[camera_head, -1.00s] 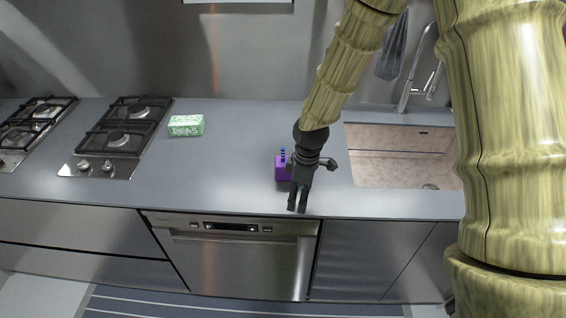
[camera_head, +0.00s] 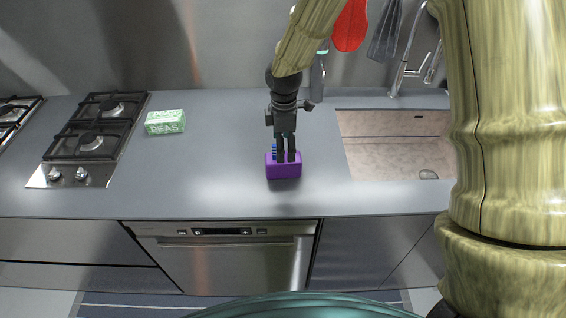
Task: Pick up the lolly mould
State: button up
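The lolly mould (camera_head: 283,171) is a small purple block with blue bits at its upper left edge. It stands on the grey counter, left of the sink. My gripper (camera_head: 287,157) points down right at the mould, with its two dark fingers over the mould's upper part and a narrow gap between them. The fingers hide part of the mould's top. I cannot tell whether they touch it or grip anything.
A green and white box (camera_head: 165,122) stands at the left on the counter (camera_head: 215,180), beside a gas hob (camera_head: 97,140). The sink (camera_head: 390,150) with its tap (camera_head: 404,72) is at the right. A red thing (camera_head: 350,25) and a grey cloth (camera_head: 385,32) hang at the back.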

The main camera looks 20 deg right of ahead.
aim_at(283, 165)
jog(key=shift+f, duration=0.4)
jog(key=shift+s+f, duration=0.15)
jog(key=shift+f, duration=0.15)
jog(key=f+p, duration=0.2)
jog(key=shift+w+a+f, duration=0.1)
jog(key=shift+w+f, duration=0.1)
jog(key=shift+f, duration=0.15)
jog(key=shift+f+p, duration=0.55)
jog(key=shift+f, duration=0.65)
jog(key=c, duration=1.3)
